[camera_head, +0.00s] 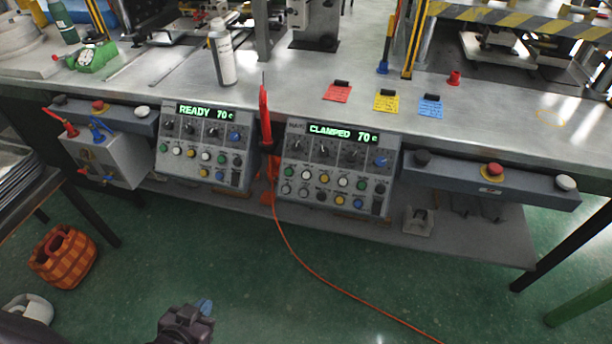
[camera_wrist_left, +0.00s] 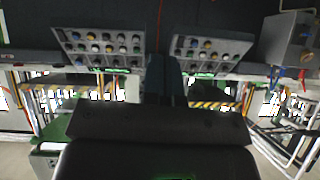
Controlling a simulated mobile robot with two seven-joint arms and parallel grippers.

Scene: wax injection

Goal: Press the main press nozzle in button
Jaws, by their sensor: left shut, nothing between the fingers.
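Two grey control panels hang on the front of the bench. The left panel (camera_head: 206,148) reads "READY 70 c" and the right panel (camera_head: 333,172) reads "CLAMPED 70 c". Each carries knobs above rows of white, yellow, blue and dark buttons. I cannot read which one is the nozzle in button. My left gripper (camera_head: 204,307) is low at the bottom of the head view, shut and empty, well apart from both panels. The left wrist view is upside down; there the right panel (camera_wrist_left: 100,46) is at left and the left panel (camera_wrist_left: 207,50) at right. My right gripper is not in view.
A red tool (camera_head: 264,120) with an orange cable hangs between the panels. A grey box (camera_head: 104,157) with red and blue taps is left. A bar (camera_head: 525,184) with a red stop button is right. An orange basket (camera_head: 64,256) stands on the left; the green floor ahead is mostly clear.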

